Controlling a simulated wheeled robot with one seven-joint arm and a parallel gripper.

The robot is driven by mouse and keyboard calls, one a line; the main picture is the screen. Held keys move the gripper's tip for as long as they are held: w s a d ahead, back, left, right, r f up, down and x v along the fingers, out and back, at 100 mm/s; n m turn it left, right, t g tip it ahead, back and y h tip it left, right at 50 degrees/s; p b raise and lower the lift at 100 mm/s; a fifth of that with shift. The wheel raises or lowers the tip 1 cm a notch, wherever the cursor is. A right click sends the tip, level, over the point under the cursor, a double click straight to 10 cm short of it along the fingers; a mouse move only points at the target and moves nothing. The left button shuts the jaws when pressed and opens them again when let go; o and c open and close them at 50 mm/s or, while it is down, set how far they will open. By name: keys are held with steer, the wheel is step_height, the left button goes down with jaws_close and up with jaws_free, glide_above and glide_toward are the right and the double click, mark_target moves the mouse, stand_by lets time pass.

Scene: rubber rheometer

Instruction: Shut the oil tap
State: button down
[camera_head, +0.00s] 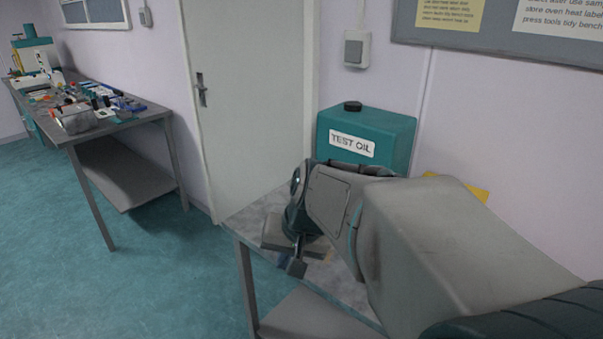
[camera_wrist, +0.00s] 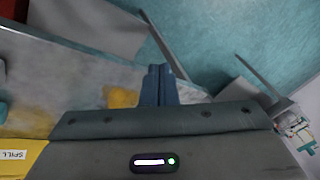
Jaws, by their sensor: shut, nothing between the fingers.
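A teal oil can (camera_head: 372,138) labelled TEST OIL, with a dark cap on top, stands upright on the small grey table by the wall. The oil tap is not visible; my arm covers the lower front of the can. My gripper (camera_head: 297,268) is low over the table's front part, in front of the can. In the wrist view my gripper (camera_wrist: 159,72) shows its two dark fingers together with nothing between them. A yellow patch (camera_wrist: 122,97) lies beside the fingers there; I cannot tell what it is.
The table (camera_head: 262,209) has a lower shelf (camera_head: 312,316). A yellow item labelled SPILL (camera_wrist: 20,158) shows at the wrist view's left edge, beside a teal thing. A cluttered bench (camera_head: 120,122) stands at the left. The floor between is clear.

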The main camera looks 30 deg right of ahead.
steer(key=w+d+r+m+t, duration=0.1)
steer(key=d+m, duration=0.3)
steer(key=d, duration=0.5)
steer(key=w+d+r+m+t+h, duration=0.1)
steer(key=w+d+m, duration=0.3)
steer(key=d, duration=0.6)
steer(key=w+d+r+m+t+h, duration=0.1)
steer(key=w+d+r+m+t, duration=0.1)
steer(key=d, duration=0.8)
steer(key=m+t, duration=0.1)
steer(key=m, duration=0.1)
steer(key=shift+w+d+m+t+b, duration=0.25)
steer(key=shift+w+m+t+b, duration=0.05)
steer(key=shift+m+b, duration=0.1)
steer(key=shift+f, duration=0.1)
steer(key=w+r+p+x, duration=0.2)
steer(key=x, duration=1.1)
steer(key=shift+p, duration=0.3)
steer(key=shift+a+m+h, duration=0.2)
steer(key=shift+m+h, duration=0.2)
steer(key=shift+m, duration=0.1)
